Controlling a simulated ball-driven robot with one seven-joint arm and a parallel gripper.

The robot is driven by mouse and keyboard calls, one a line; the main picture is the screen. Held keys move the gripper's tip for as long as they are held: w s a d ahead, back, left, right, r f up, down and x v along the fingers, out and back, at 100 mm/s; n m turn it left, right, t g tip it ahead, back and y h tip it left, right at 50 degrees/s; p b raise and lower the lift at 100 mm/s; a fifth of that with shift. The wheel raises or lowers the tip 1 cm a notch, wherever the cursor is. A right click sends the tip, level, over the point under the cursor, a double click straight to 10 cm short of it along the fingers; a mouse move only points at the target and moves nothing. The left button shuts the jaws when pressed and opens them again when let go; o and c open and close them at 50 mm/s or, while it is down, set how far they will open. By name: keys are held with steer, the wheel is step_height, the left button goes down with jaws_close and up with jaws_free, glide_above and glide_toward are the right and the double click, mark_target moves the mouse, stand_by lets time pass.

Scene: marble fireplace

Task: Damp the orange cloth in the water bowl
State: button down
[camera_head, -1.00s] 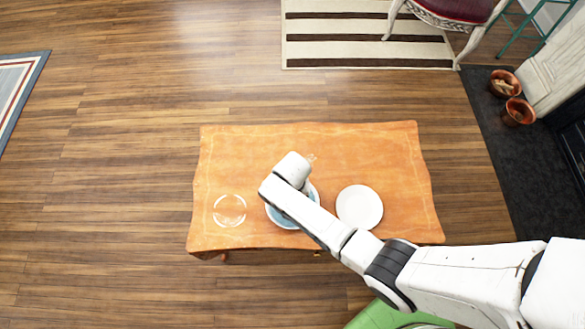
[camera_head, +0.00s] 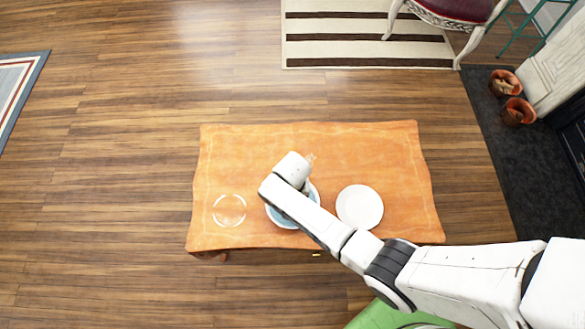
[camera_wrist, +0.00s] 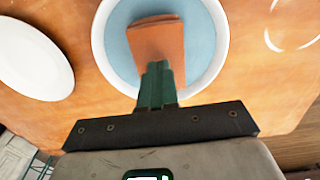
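The water bowl is white with blue water inside; in the wrist view its rim (camera_wrist: 103,50) surrounds the cloth. In the head view the bowl (camera_head: 275,220) is partly hidden under my arm. The orange cloth (camera_wrist: 157,42) is a folded, brownish-orange piece over the water inside the bowl's outline. My gripper (camera_wrist: 157,78) has its dark green fingers close together on the cloth's near end, above the bowl. I cannot tell how deep the cloth sits in the water. In the head view my wrist hides the fingers and cloth.
A white plate (camera_head: 360,206) lies right of the bowl on the orange wooden table (camera_head: 400,150). A clear round item (camera_head: 230,210) is at the table's left. The table's far part is mostly clear. A chair (camera_head: 452,12) stands on the striped rug (camera_head: 350,42) beyond.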

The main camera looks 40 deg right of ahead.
steer(key=shift+f+b, duration=0.4)
steer(key=shift+f, duration=0.2)
steer(key=shift+r, duration=0.1)
stand_by(0.4)
steer(key=shift+r+p, duration=2.95)
